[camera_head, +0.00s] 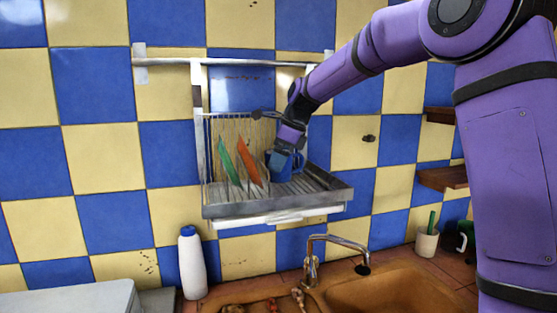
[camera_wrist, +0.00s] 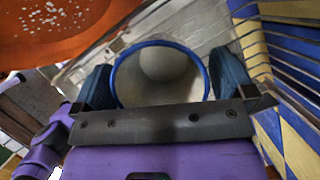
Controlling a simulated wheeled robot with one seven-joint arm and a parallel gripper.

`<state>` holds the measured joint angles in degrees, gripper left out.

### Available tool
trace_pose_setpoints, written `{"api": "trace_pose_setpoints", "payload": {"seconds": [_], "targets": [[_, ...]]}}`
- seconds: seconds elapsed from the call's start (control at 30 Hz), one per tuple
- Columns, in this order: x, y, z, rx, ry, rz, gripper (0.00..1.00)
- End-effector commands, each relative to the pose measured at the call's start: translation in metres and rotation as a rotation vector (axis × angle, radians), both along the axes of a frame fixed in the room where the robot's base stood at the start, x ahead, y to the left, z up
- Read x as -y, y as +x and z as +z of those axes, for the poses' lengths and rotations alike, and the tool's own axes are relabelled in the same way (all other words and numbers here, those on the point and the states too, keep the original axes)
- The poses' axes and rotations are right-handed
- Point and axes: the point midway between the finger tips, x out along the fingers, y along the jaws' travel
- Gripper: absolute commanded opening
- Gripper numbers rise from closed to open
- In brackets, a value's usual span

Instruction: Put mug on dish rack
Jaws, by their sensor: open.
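A blue mug (camera_head: 298,162) with a pale inside is at the wall-mounted dish rack (camera_head: 245,211), right of the plates. In the wrist view the mug (camera_wrist: 160,50) shows its blue rim and whitish inside. My gripper (camera_head: 284,157) is over the rack at the mug. In the wrist view its dark fingers (camera_wrist: 163,82) are open, one on each side of the mug. Whether they touch it is hard to tell. The mug's base is hidden, so its contact with the rack floor does not show clearly.
A green plate (camera_head: 227,162) and an orange plate (camera_head: 248,162) stand in the rack to the left of the mug. A tap (camera_head: 335,240) and sink lie below. A white bottle (camera_head: 192,262) stands at lower left. Wooden shelves (camera_head: 443,178) are on the right wall.

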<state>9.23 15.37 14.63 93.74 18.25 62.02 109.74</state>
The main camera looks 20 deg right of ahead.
Motion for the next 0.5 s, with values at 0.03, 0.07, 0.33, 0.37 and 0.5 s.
{"api": "trace_pose_setpoints", "payload": {"seconds": [0.03,0.07,0.33,0.37,0.5], "targets": [[0.001,0.0,0.003,0.002,0.0,-0.001,1.0],[0.002,0.0,0.006,0.003,0.0,-0.001,1.0],[0.018,-0.007,0.05,0.005,0.0,-0.001,1.0],[0.02,-0.008,0.055,0.005,0.0,-0.001,1.0],[0.03,-0.012,0.08,0.003,0.0,-0.001,1.0]]}}
